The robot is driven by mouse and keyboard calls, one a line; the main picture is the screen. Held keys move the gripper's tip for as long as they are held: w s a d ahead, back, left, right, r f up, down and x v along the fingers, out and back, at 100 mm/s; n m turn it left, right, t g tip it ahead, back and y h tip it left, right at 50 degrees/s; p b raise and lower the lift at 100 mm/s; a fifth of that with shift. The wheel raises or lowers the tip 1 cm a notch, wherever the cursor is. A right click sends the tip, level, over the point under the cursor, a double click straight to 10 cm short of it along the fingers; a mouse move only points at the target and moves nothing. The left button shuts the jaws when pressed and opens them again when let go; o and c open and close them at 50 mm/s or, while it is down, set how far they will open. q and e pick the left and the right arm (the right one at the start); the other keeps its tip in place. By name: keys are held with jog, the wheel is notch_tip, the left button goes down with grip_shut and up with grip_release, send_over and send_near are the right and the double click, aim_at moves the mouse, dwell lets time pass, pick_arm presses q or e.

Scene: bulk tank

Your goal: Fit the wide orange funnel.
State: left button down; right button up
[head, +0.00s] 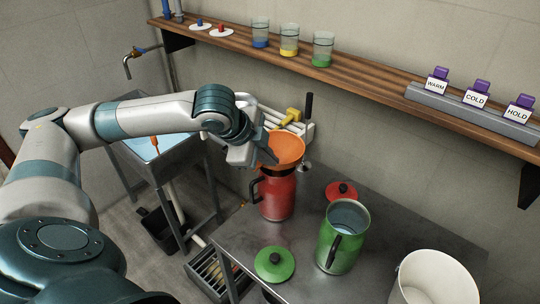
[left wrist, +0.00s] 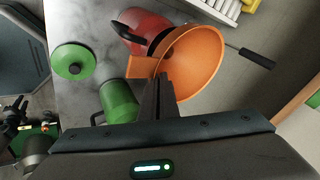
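The wide orange funnel (head: 287,147) is at the mouth of the red can (head: 277,197), which stands on the metal table. I cannot tell whether its spout is inside the can's mouth. My left gripper (head: 268,156) is at the funnel's left rim. In the left wrist view, the funnel (left wrist: 197,62) opens toward the camera, and my left gripper's fingers (left wrist: 160,92) are together at its rim, seemingly pinching it. The red can (left wrist: 143,27) is partly hidden behind the funnel there.
An open green can (head: 328,252) stands right of the red can. A green lid (head: 275,264) and a red lid (head: 341,191) lie on the table (head: 316,283). A white bucket (head: 435,283) is at lower right. A wall shelf (head: 375,91) holds jars and signs.

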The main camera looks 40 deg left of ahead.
pick_arm(q)
jog(key=shift+f, duration=0.9)
jog(key=c, duration=2)
grip_release()
